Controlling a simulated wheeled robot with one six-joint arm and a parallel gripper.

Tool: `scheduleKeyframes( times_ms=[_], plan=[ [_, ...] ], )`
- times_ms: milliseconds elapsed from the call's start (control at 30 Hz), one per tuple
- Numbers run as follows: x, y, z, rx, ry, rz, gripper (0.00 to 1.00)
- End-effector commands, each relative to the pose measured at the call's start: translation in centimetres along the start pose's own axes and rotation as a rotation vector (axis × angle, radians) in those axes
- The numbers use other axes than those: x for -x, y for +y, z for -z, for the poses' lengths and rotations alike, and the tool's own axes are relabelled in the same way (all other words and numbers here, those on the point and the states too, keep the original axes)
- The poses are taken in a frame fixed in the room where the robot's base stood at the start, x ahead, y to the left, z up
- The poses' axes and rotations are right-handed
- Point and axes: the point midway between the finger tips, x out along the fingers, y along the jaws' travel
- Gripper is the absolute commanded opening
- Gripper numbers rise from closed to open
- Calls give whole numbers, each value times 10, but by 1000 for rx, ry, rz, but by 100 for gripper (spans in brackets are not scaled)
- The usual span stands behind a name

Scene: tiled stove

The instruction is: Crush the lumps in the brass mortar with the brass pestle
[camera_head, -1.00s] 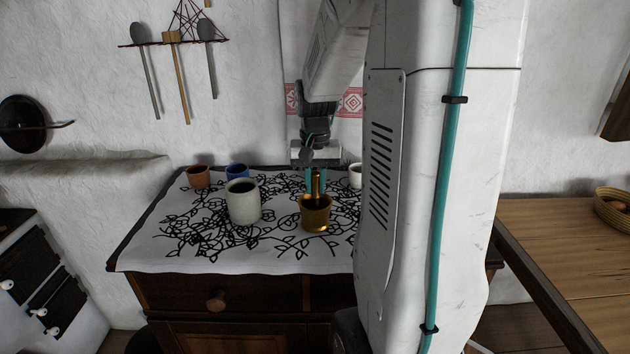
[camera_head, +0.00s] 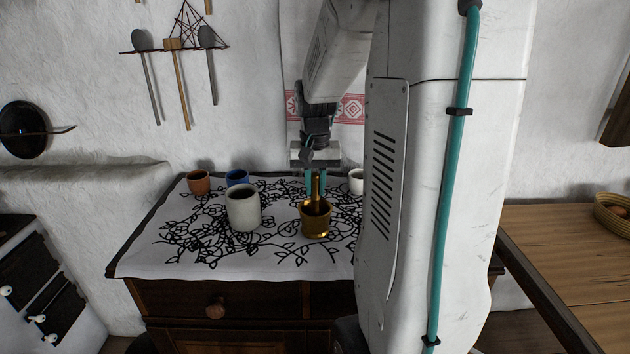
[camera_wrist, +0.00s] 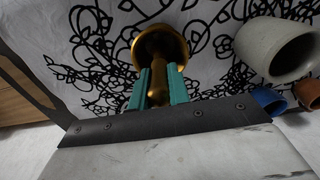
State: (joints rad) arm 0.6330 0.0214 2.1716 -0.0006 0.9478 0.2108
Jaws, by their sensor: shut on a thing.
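The brass mortar (camera_head: 315,224) stands upright on the patterned cloth of the cabinet top. The brass pestle (camera_head: 315,188) stands roughly upright with its lower end inside the mortar. My gripper (camera_head: 315,182) is above the mortar, its teal fingers shut on the pestle's upper part. In the wrist view the pestle (camera_wrist: 157,90) runs between the two fingers toward the mortar (camera_wrist: 160,42). The lumps inside the mortar cannot be made out; the pestle and rim hide them.
A large grey-white mug (camera_head: 243,208) stands close left of the mortar. A brown cup (camera_head: 198,183), a blue cup (camera_head: 237,177) and a white cup (camera_head: 356,182) stand farther back. The front of the cloth (camera_head: 230,262) is clear.

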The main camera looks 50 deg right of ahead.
Motion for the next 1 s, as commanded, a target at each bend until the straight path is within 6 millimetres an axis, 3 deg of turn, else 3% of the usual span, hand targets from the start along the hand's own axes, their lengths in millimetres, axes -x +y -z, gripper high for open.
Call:
scheduleKeyframes(
  times_ms=[200,367,800,1000],
  plan=[
    [-14,0,0,0,-2,0,0],
    [-13,0,0,0,0,0,0],
    [14,0,0,0,1,0,0],
    [15,0,0,0,0,0,0]
  ],
)
